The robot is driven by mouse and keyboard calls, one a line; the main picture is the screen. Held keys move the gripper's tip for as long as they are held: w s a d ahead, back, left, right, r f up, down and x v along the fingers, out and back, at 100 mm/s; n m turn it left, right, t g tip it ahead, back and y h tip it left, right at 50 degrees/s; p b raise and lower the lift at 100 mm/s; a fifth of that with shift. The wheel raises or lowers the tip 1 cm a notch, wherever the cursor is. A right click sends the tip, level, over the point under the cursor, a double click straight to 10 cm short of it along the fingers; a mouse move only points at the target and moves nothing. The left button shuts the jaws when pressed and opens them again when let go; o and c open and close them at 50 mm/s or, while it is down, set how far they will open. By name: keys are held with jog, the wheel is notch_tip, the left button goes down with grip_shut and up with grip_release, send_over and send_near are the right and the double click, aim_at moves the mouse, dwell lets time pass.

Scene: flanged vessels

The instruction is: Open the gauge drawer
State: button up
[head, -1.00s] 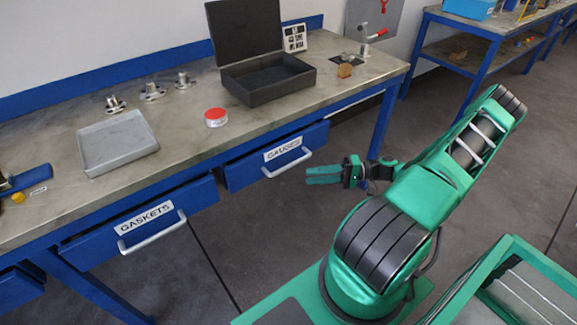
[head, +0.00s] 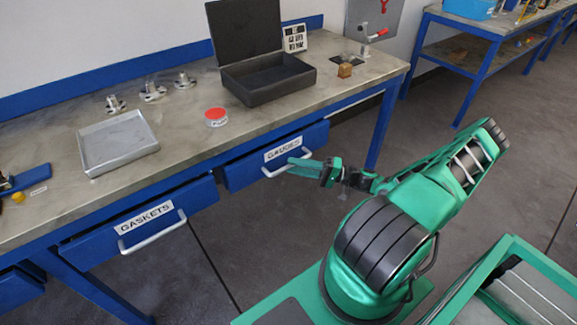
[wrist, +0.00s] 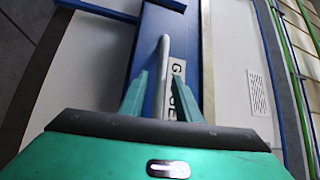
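The gauge drawer (head: 240,174) is a blue drawer under the workbench, with a white "GAUGES" label and a pale bar handle (head: 272,172). It looks shut or nearly so. I see no clear contact with the handle. The drawer's blue front (wrist: 147,60) and part of its label lie behind.
The blue gasket drawer (head: 90,245) with its own handle is to the left and sticks out a little. On the bench (head: 185,130) are an open black case (head: 268,95), a red-lidded tin (head: 215,117), a metal tray (head: 95,168) and flanged parts. The floor in front is clear.

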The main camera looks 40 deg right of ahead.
jog(key=shift+x, duration=1.1)
grip_shut()
jog(key=s, duration=2.6)
jog(key=shift+s+d+f, duration=0.15)
jog(key=shift+s+d, duration=0.1)
jog(key=shift+d, duration=0.2)
grip_release()
